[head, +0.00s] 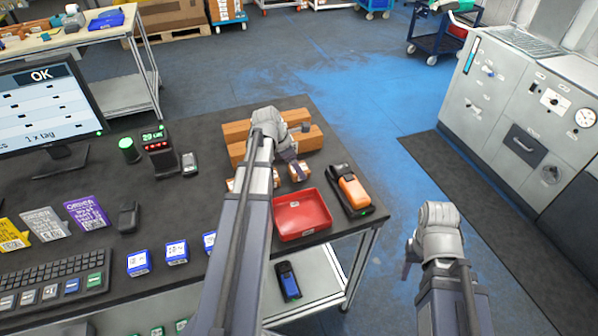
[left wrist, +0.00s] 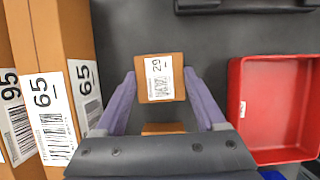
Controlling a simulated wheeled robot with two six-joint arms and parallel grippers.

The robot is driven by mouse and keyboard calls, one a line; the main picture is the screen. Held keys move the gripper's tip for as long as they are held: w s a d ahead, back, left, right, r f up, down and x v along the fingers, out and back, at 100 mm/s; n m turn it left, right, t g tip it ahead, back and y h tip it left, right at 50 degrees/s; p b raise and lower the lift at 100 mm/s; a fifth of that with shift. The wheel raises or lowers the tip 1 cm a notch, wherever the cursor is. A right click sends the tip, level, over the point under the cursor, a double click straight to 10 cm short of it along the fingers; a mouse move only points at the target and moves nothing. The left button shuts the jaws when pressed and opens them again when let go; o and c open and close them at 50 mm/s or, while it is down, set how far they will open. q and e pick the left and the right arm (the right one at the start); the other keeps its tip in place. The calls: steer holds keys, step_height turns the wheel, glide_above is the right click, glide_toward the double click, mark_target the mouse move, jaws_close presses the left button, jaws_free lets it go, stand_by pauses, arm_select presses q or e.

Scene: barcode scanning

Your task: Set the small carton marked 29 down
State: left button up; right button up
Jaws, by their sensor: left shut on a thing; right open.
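The small carton marked 29 (left wrist: 160,78) is between the two fingers of my left gripper (left wrist: 159,82), label facing the wrist camera. In the head view my left gripper (head: 296,164) is over the dark table, with the carton (head: 299,173) low at its fingertips, between the large cartons and the red tray. I cannot tell whether the carton touches the table top. My right gripper (head: 411,257) is open and empty, off the table to the right.
Large brown cartons (head: 237,132) stand behind; their labels show 65 and 95 in the wrist view. A red tray (head: 302,235) is in front. An orange scanner (head: 353,190) is to the right. Another small carton (left wrist: 163,128) is close to the gripper. Dark table surface (left wrist: 215,35) lies bare around the carton.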

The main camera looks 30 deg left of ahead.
arm_select(q)
jaws_close()
step_height(320, 180, up, 10)
steer(key=p, duration=0.9)
steer(key=shift+f+p, duration=0.25)
steer(key=shift+p, duration=0.05)
